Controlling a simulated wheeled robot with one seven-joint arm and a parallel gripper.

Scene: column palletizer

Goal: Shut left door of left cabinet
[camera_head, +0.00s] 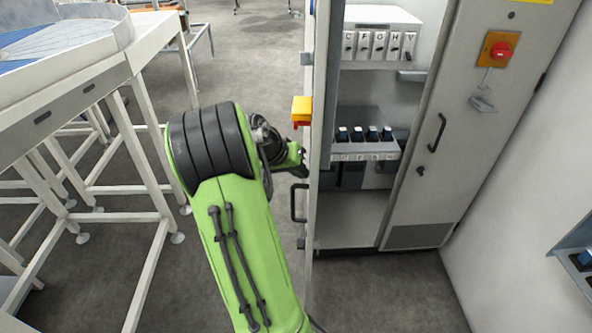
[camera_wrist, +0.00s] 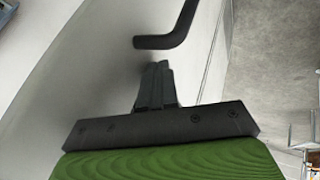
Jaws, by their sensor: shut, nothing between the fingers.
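The left door (camera_head: 318,140) of the cabinet stands open in the head view, seen nearly edge-on, with a black handle (camera_head: 298,203) on its outer face. My gripper (camera_head: 303,165) is at the outer side of this door, close to its face and above the handle. In the wrist view my gripper (camera_wrist: 157,72) is shut and empty, with its fingertips near the pale door panel (camera_wrist: 90,70) and just short of the black handle (camera_wrist: 168,38). I cannot tell whether the fingertips touch the panel.
The cabinet's right door (camera_head: 440,130) has a red switch (camera_head: 501,50) and a black handle. Inside are shelves with lettered bins (camera_head: 378,45) and several dark items (camera_head: 364,134). A white-framed table (camera_head: 120,70) stands at left. Grey floor (camera_head: 385,290) is clear before the cabinet.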

